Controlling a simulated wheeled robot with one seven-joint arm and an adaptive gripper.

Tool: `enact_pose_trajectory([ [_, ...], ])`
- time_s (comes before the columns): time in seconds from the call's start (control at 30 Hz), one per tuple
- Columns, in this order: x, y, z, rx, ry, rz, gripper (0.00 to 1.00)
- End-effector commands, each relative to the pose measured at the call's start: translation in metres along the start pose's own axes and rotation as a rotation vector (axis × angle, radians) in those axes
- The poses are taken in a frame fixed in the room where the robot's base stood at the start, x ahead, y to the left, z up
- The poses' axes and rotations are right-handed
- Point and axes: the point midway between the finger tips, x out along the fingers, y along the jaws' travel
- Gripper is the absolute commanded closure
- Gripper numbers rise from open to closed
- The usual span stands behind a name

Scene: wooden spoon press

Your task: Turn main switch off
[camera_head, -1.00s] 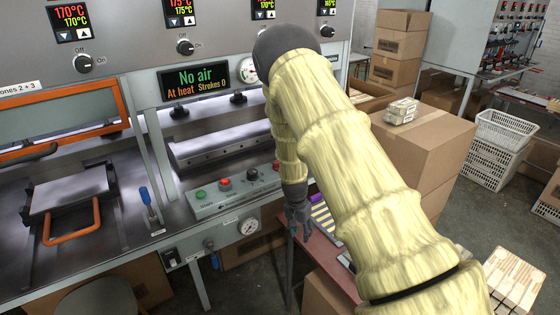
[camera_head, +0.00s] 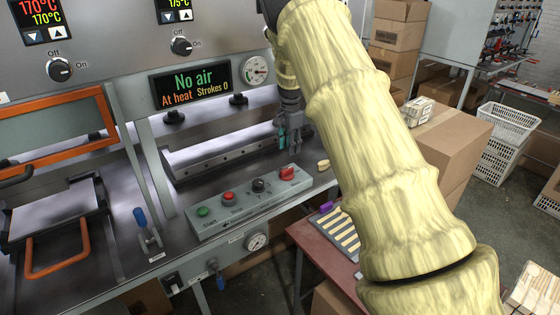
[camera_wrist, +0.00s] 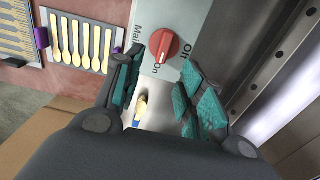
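The main switch is a red rotary knob (camera_head: 288,173) at the right end of the grey control box (camera_head: 245,205). It also shows in the wrist view (camera_wrist: 165,46), with "Main", "On" and "Off" printed around it. Its ridge appears to lie toward "On". My gripper (camera_head: 290,143) hangs behind and above the knob in the head view. In the wrist view my gripper (camera_wrist: 163,68) has its two teal-padded fingers spread apart with nothing held. The knob lies just beyond the fingertips, not gripped.
A small wooden piece (camera_head: 323,165) lies on the bench right of the control box. The press bar (camera_head: 230,140) is behind the box. A tray of wooden spoons (camera_head: 345,236) sits on a red table. Green, red and black controls share the box.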

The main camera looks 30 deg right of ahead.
Motion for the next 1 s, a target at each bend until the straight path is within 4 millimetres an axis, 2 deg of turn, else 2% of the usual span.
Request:
enact_pose_trajectory([
  [0.13, 0.002, -0.001, 0.0, 0.002, -0.002, 0.001, 0.61],
  [0.27, 0.014, -0.001, 0.0, 0.002, -0.003, 0.002, 0.61],
  [0.7, 0.079, 0.0, 0.0, 0.002, -0.002, 0.002, 0.61],
  [1.0, 0.103, -0.001, 0.001, 0.001, -0.002, 0.0, 0.61],
])
